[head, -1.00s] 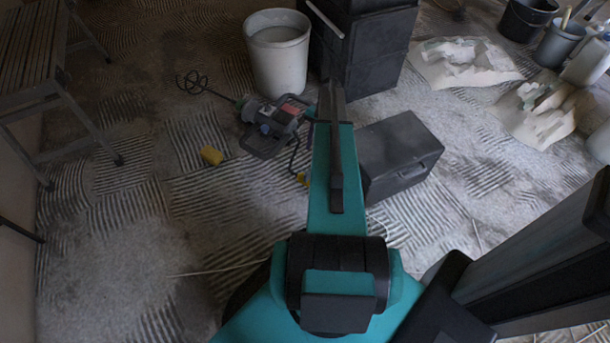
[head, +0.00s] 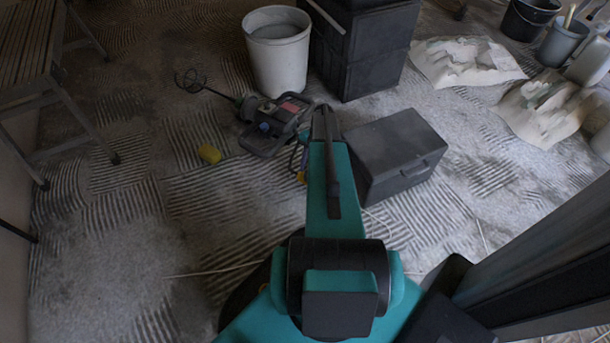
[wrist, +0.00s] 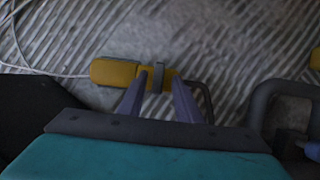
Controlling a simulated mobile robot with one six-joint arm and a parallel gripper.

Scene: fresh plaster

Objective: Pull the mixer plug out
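In the wrist view, a yellow connector lies on the floor. Its longer left piece (wrist: 113,72) has a pale cable leaving to the left. Its shorter right piece, the plug (wrist: 169,75), carries a grey band and has a dark cable curling off right. The two pieces look joined. My gripper (wrist: 159,82) is open, its purple-grey fingers pointing at the plug, one either side of the band. I cannot tell whether they touch it. In the head view the mixer (head: 268,132) lies on the floor; my arm hides most of the connector.
A dark toolbox (head: 398,155) stands just right of my arm. A pale bucket (head: 278,62) and stacked black boxes (head: 365,50) are behind. A small yellow object (head: 208,153) lies left of the mixer. The floor at front left is mostly clear, crossed by a pale cable (head: 215,271).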

